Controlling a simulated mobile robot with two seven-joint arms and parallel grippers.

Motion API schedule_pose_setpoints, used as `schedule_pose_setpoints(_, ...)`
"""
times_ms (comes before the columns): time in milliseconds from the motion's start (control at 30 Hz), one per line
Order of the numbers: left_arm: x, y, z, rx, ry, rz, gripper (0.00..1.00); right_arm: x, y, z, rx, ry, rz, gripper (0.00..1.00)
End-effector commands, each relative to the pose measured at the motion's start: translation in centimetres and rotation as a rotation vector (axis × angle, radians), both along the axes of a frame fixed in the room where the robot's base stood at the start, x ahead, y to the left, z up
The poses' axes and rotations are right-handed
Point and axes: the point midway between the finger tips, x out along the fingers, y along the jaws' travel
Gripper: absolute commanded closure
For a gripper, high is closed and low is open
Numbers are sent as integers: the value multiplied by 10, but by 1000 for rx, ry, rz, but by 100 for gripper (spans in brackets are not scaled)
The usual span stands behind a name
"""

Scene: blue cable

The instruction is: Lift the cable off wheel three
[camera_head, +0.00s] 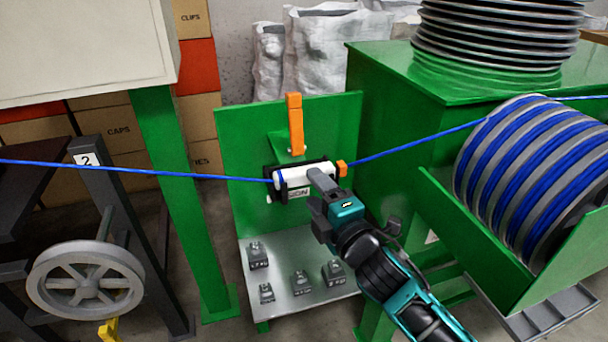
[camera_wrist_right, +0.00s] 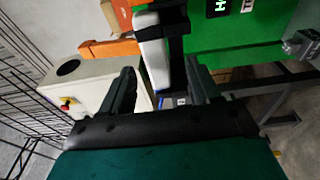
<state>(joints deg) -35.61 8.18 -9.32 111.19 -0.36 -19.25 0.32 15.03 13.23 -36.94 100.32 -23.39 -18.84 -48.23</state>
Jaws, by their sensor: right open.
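The blue cable (camera_head: 420,136) runs from the left edge to a white block-shaped device (camera_head: 297,177) on a green panel, then up right to a large drum. A grey spoked wheel (camera_head: 86,283) stands at lower left by a post marked 2, with the cable passing above it. I see no wheel marked three. My right gripper (camera_head: 318,195) is open in front of the device. In the right wrist view the device (camera_wrist_right: 153,48) shows beyond and between the open fingers (camera_wrist_right: 160,86); contact cannot be told. My left gripper is not in view.
A drum (camera_head: 535,165) wound with blue cable sits in a green cradle at right. Small grey weights (camera_head: 301,281) stand on a metal shelf (camera_head: 262,310) below the device. An orange lever (camera_head: 295,122) rises above it. A green post (camera_head: 180,200) stands left.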

Motion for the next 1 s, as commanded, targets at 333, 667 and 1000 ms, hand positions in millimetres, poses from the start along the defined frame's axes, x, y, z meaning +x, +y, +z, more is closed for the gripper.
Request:
schedule_pose_setpoints(333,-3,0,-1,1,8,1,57,33,19,7,1,0,0,38)
schedule_pose_setpoints(667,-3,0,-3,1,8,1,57,50,26,5,1,2,0,38)
schedule_pose_setpoints(1000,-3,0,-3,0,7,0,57,49,26,5,1,2,0,59)
